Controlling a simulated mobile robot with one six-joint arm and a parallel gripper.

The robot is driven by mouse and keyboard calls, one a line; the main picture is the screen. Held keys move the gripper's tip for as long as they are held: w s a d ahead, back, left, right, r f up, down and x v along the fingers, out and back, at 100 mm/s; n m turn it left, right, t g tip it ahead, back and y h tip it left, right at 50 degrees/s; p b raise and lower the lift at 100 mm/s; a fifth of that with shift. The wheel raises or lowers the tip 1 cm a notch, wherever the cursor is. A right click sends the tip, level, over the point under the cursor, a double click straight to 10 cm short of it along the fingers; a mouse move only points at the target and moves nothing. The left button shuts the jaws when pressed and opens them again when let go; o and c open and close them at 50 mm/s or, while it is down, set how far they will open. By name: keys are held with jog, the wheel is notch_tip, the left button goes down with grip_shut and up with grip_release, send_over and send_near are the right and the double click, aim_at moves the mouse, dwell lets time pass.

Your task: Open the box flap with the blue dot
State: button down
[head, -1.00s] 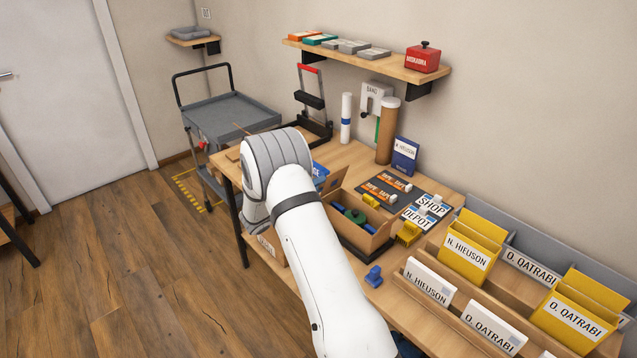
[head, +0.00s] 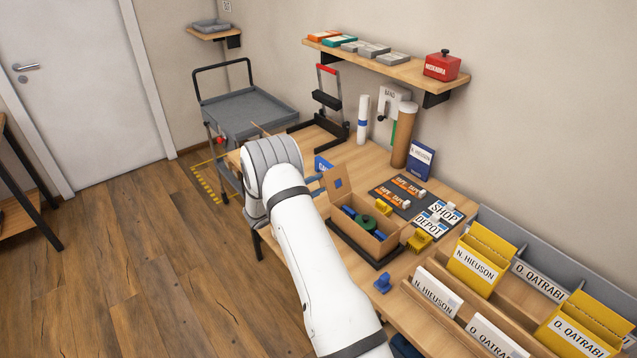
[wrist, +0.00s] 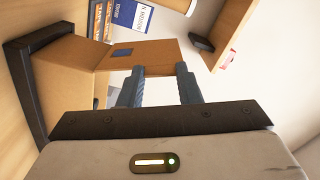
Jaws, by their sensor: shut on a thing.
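An open cardboard box (head: 362,236) stands on the workbench with a green roll and blue items inside. In the head view my arm hides most of the gripper.
Yellow blocks (head: 419,241) and a blue stamp-like piece (head: 382,282) sit beside the box. Label cards (head: 443,212) lie behind it. File holders (head: 480,258) fill the right of the bench. A shelf (head: 400,66) hangs above; a cart (head: 240,112) stands at the back left.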

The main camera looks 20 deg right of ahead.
jog(key=shift+d+f, duration=0.15)
jog(key=shift+f, duration=0.05)
dwell(0.3)
jog(key=c, duration=1)
grip_release()
jog(key=shift+r, duration=0.1)
jog(key=b+v, duration=0.2)
jog(key=v, duration=0.5)
jog(key=shift+a, duration=0.35)
